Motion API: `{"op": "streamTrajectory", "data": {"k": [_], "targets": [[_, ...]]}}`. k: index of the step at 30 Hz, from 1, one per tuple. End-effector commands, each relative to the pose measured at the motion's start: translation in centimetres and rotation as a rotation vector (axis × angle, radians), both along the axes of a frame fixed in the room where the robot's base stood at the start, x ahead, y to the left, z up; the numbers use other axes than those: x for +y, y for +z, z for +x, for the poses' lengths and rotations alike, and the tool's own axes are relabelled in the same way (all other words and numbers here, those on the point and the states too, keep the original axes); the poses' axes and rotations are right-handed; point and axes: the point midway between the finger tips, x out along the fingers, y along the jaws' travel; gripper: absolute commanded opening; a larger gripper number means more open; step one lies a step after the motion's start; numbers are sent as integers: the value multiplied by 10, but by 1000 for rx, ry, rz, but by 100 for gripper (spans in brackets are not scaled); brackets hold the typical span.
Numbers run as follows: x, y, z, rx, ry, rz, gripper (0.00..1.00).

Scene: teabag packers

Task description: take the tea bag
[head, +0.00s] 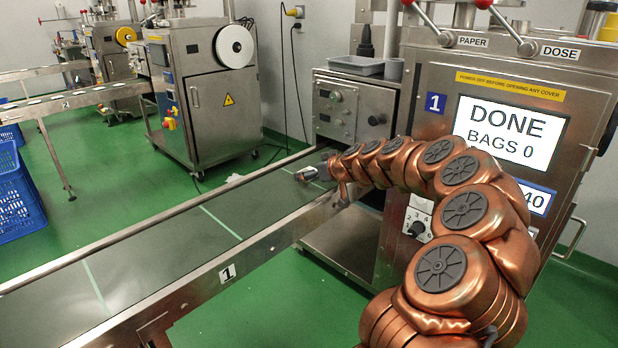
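My gripper (306,174) is at the end of my copper-coloured arm, low over the far part of the conveyor belt marked 1. It is small and seen from behind, so its fingers and anything between them cannot be made out. A small whitish thing (235,179) shows by the belt's far edge, left of my gripper and apart from it. It may be a tea bag, but it is too small to tell. No other tea bag can be made out on this belt.
The conveyor belt (150,240) has metal side rails and runs to packing machine 1 (440,75), whose screen (507,133) reads DONE, BAGS 0. Another machine (205,95) and belt 2 (95,97) stand behind. Blue crates (18,205) are at the left. The near belt is clear.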

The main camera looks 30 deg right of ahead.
Motion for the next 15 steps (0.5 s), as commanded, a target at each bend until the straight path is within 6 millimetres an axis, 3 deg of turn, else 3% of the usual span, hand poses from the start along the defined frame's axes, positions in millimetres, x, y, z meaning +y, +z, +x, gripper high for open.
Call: {"op": "streamTrajectory", "data": {"k": [8,15], "targets": [[0,-1,3,0,0,0,100],[0,-1,3,0,0,-1,77]]}}
